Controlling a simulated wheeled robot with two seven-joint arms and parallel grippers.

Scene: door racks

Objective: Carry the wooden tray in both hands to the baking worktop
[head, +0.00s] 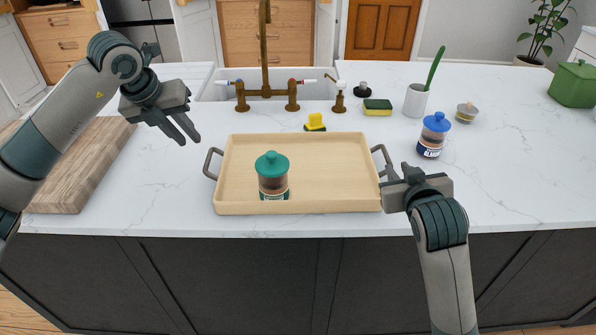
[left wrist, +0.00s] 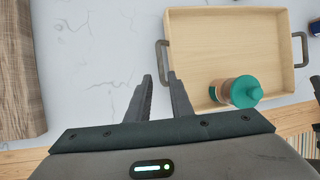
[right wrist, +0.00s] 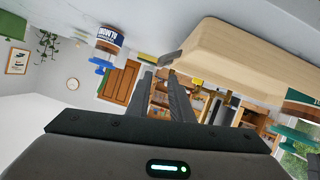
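The wooden tray (head: 330,170) lies flat on the white counter, with a grey handle at each end. A jar with a teal lid (head: 272,175) stands inside it, left of the middle. My left gripper (head: 183,130) is open and empty, above the counter to the left of the left handle (head: 211,164). The left wrist view shows its parted fingers (left wrist: 160,75) apart from that handle (left wrist: 162,60). My right gripper (head: 408,172) is beside the right handle (head: 380,158). In the right wrist view its fingers (right wrist: 160,75) are parted, with the handle (right wrist: 170,59) close to the tips; contact is unclear.
A wooden board (head: 85,160) lies at the left. A brass tap (head: 265,85) and sink are behind the tray. A blue-lidded jar (head: 432,138) stands right of the tray, near a white cup (head: 416,100) and a sponge (head: 377,107). The counter's right front is clear.

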